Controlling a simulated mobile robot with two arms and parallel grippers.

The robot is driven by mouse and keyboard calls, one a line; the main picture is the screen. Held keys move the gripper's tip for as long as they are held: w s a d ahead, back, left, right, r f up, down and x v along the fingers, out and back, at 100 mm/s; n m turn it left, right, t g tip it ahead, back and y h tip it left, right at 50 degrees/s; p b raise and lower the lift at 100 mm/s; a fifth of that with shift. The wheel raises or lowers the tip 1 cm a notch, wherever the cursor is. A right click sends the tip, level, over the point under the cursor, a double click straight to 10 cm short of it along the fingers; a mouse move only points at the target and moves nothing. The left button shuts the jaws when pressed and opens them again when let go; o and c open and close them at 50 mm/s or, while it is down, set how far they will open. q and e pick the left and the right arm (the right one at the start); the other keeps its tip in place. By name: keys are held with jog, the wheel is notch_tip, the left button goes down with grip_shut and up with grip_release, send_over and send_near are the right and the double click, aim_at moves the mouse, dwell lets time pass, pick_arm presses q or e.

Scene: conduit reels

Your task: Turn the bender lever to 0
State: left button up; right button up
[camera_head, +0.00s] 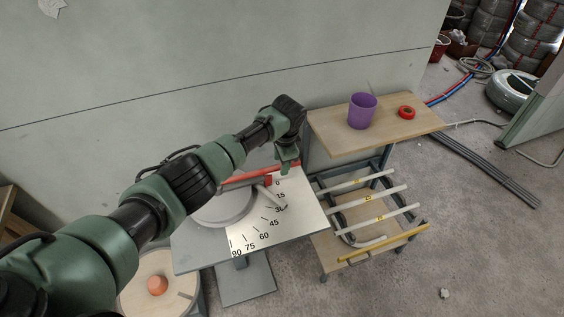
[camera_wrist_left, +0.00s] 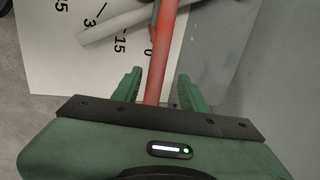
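The red bender lever (camera_head: 247,176) lies across the back of the bender table, beside the 0 mark (camera_head: 277,183) of the white angle scale (camera_head: 262,236). My left gripper (camera_head: 287,166) is at the lever's right end. In the left wrist view the lever (camera_wrist_left: 160,60) runs between the two green fingers (camera_wrist_left: 158,90), with a gap showing on each side. The fingers are open around it. The 0 is next to the lever there. A pale conduit (camera_head: 270,196) lies over the scale. My left arm hides part of the round bender plate (camera_head: 225,210). My right gripper is out of view.
A wooden stand (camera_head: 350,145) on the right holds a purple cup (camera_head: 362,110) and a red ring (camera_head: 407,112). Several pale conduits and a yellow bar (camera_head: 385,242) lie on its lower rack. A wall (camera_head: 180,75) stands close behind the bender table.

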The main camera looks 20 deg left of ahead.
pick_arm(q)
jog(key=shift+d, duration=0.1)
notch_tip(320, 180, up, 8)
jog(key=s, duration=0.1)
jog(key=shift+s+d+f, duration=0.15)
jog(key=shift+d+f, duration=0.05)
jog(key=shift+d, duration=0.15)
dwell(0.3)
